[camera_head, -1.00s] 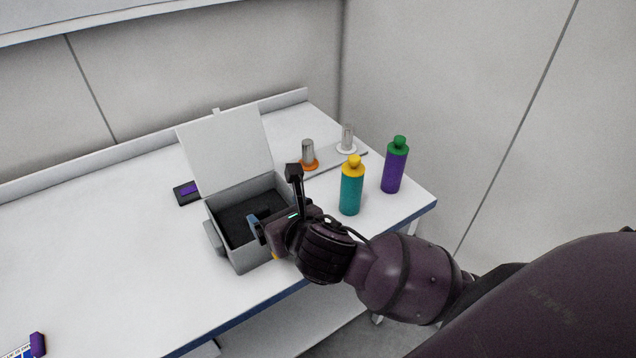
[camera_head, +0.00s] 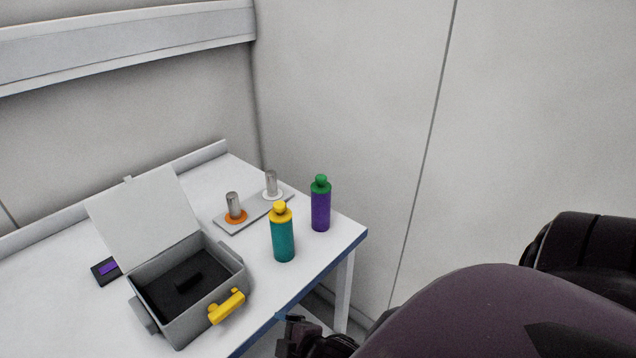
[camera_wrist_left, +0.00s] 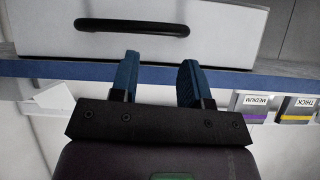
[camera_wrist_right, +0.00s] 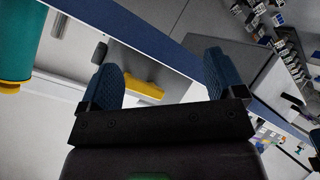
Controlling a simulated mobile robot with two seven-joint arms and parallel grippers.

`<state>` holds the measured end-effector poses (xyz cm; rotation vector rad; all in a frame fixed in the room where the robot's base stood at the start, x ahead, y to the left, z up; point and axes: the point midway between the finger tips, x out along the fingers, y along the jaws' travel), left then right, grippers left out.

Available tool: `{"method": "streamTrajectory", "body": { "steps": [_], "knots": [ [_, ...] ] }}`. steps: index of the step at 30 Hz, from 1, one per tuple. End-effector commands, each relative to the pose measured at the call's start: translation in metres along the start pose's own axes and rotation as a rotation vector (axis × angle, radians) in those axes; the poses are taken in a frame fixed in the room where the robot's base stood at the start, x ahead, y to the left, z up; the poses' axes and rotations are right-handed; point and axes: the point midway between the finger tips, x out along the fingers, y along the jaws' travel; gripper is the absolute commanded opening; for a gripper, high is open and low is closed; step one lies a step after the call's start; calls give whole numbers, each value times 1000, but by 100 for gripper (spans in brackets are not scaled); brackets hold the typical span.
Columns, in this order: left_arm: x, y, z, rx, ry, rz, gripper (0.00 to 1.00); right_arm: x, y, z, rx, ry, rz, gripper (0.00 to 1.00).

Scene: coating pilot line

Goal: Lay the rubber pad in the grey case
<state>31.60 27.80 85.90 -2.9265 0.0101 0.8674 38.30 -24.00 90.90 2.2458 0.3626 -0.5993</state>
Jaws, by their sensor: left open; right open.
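The grey case (camera_head: 201,318) stands on the table with its lid (camera_head: 150,218) open. A yellow latch (camera_head: 226,307) sticks out from the front, also in the right wrist view (camera_wrist_right: 143,86). My right gripper (camera_wrist_right: 160,68) is open and empty, away from the case near the table's front edge. My left gripper (camera_wrist_left: 158,72) is open and empty; it is outside the head view.
A teal bottle (camera_head: 283,241) and a purple bottle (camera_head: 321,210) stand right of the case. Behind them a grey plate (camera_head: 253,214) holds two metal cylinders. A small black item with purple (camera_head: 106,271) lies left. In the left wrist view is a pale front with a black handle (camera_wrist_left: 132,27).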

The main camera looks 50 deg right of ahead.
Motion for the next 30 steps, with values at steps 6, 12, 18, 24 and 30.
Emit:
{"method": "streamTrajectory", "body": {
  "steps": [6, 12, 18, 24, 30],
  "knots": [
    [0, 0, 0, 0, 0, 0, 43, -22, -25, 56, 521, -49, 39, 88],
    [0, 0, 0, 0, -1, 0, 43, -33, -34, 77, 738, -62, 69, 88],
    [0, 0, 0, 0, -1, 0, 43, -34, -35, 79, 760, -62, 72, 88],
    [2, 0, 3, 0, 1, 0, 43, -31, -36, 80, 757, -58, 73, 88],
    [12, 2, 12, 1, 14, 0, 43, -20, -41, 84, 754, -41, 78, 88]
  ]
}}
